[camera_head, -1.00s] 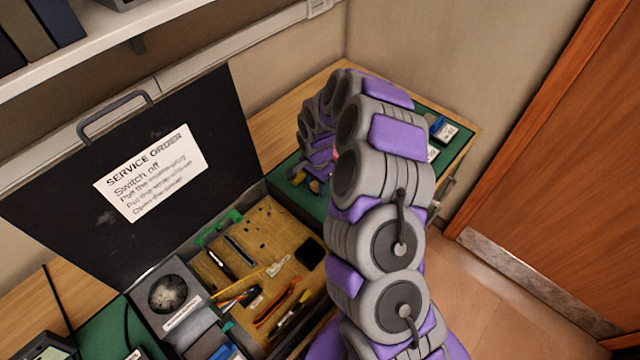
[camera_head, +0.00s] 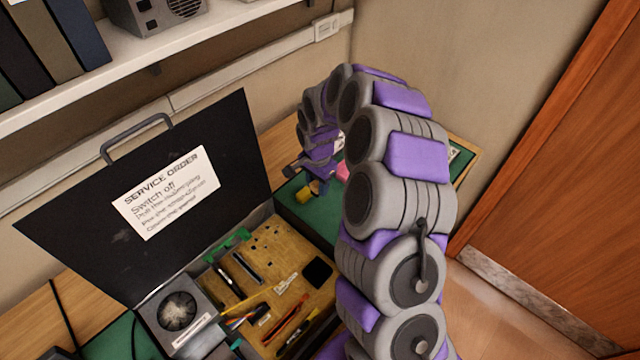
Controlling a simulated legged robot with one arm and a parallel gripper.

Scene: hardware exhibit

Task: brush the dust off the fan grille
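The fan grille (camera_head: 177,311) is a round dark opening with pale grey dust on it, set in a grey unit at the lower left, by the open case. My arm curls up and over from the lower right, and its end bends down toward the green mat behind the case. My gripper (camera_head: 318,182) is small in the view at that end, well to the right of and beyond the grille. A small yellow thing (camera_head: 304,195) shows right beside it; I cannot tell whether it is held. The fingers are too small to read. I cannot make out a brush for certain.
The open black case lid (camera_head: 80,215) with a service order sheet (camera_head: 166,192) stands behind the grille. The tool board (camera_head: 270,290) holds several tools. A shelf (camera_head: 235,22) with binders and a grey device hangs above. My arm hides part of the bench.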

